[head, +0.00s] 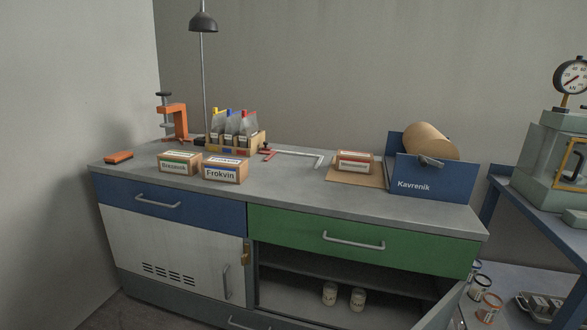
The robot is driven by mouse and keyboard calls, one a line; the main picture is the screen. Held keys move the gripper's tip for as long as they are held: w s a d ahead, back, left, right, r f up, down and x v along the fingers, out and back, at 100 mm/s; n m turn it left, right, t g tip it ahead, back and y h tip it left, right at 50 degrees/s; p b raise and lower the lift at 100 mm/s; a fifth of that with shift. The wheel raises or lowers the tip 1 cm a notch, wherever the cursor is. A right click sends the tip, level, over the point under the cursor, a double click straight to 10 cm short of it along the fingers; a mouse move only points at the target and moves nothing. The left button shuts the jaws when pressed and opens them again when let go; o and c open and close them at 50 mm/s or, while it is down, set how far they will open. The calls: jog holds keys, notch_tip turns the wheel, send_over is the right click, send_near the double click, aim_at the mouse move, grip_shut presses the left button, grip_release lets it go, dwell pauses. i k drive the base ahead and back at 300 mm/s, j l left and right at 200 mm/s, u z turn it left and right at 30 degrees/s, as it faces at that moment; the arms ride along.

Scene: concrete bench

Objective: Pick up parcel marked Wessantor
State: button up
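A small brown parcel (355,162) with a white and red label stands on the bench at the centre right. Its lettering is small and looks like Wessantor, but I cannot read it surely. It rests on or just behind a flat brown board (363,181). A parcel marked Frokvin (225,172) and another parcel with a green-edged label (180,163) stand side by side on the left half of the bench. My gripper is not in view.
A blue holder marked Kavrenik (433,181) with a brown roll (431,141) stands close right of the small parcel. Left are a metal square (300,155), a bottle crate (236,143), an orange clamp (176,120) and a lamp (203,22). The bench front (300,194) is clear.

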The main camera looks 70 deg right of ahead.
aim_at(347, 160)
jog(key=z, duration=1.55)
